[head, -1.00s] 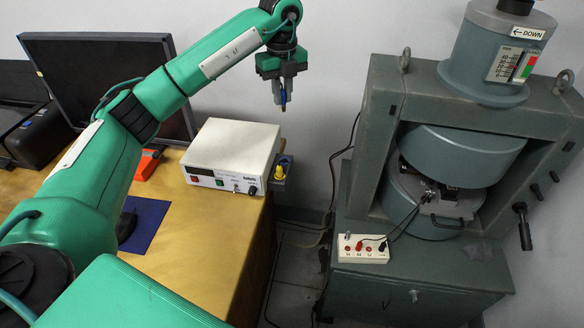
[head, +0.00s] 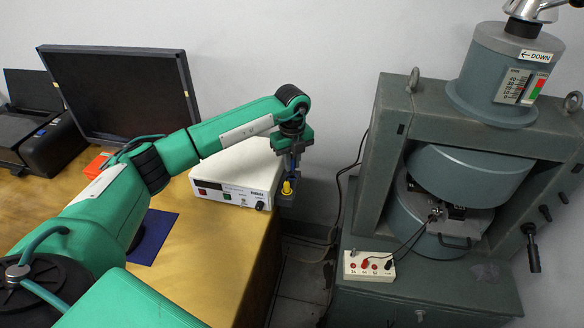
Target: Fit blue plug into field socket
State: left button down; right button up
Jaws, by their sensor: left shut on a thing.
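My left gripper (head: 291,163) points down at the right front corner of the white power supply box (head: 238,178). It is shut on the blue plug (head: 291,172), which is mostly hidden by the fingers. A yellow socket (head: 287,188), which I take for the field socket, sits on a dark bracket at the box's right side. The plug's lower end is right over the yellow socket and seems to meet it. I cannot tell how deep it sits. My right gripper is not in view.
A grey magnet press (head: 390,150) stands to the right, with a small white terminal box (head: 368,266) and black leads at its front. A dark monitor (head: 120,95) and a blue mat (head: 152,236) are on the wooden desk. A floor gap lies between desk and press.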

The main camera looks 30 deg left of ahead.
aim_at(292, 162)
pick_arm(q)
notch_tip(292, 162, down, 3)
jog(key=shift+r, duration=0.15)
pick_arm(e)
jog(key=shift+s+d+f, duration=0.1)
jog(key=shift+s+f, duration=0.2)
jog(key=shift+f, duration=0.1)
